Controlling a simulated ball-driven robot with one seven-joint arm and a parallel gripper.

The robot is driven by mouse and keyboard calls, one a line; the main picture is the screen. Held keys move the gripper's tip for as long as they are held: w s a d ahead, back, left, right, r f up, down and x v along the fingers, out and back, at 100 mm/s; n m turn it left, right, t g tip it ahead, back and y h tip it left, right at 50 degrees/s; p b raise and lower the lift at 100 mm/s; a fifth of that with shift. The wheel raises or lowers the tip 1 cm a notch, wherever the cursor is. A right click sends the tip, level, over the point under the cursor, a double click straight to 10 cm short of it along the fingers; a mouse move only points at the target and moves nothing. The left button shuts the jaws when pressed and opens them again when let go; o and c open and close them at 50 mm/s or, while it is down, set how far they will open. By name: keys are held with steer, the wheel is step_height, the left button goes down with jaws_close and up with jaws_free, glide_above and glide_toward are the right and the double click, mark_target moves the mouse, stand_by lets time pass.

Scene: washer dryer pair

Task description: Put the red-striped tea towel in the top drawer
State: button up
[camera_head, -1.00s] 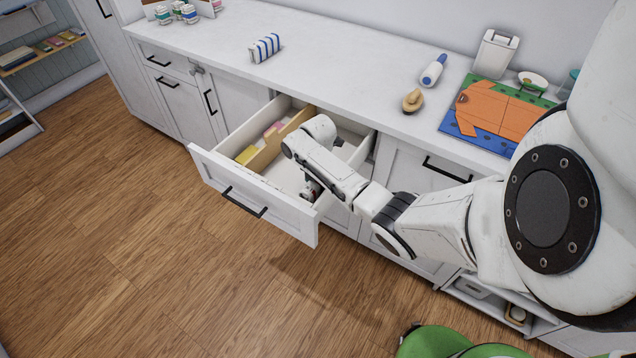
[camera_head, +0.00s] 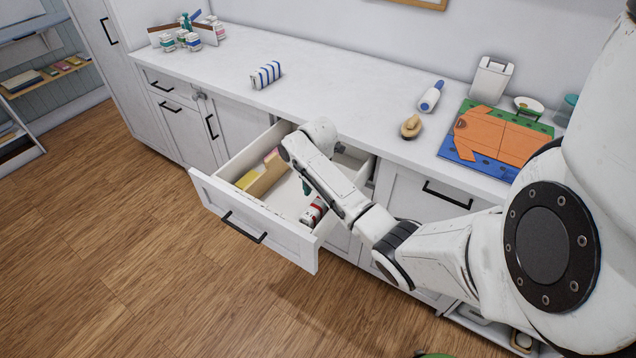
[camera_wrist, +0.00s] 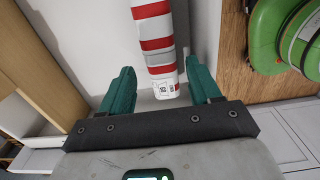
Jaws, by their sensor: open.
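The red-striped tea towel (camera_head: 313,211) is a rolled or folded red-and-white bundle lying in the open top drawer (camera_head: 255,218), near its right front side. In the wrist view the towel (camera_wrist: 155,40) shows just beyond my fingers, with a small printed label at its near end. My gripper (camera_wrist: 161,82) has two green fingers spread apart, with nothing held between them. In the head view my gripper (camera_head: 306,188) is over the drawer, just above the towel, partly hidden by my arm.
A blue-striped bundle (camera_head: 266,74), a brush (camera_head: 411,126) and a blue-and-white roll (camera_head: 431,96) lie on the counter (camera_head: 330,85). A green object (camera_wrist: 285,35) is on the floor.

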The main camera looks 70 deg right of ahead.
mark_target(318, 203)
step_height(318, 203, up, 5)
steer(key=shift+f, duration=0.1)
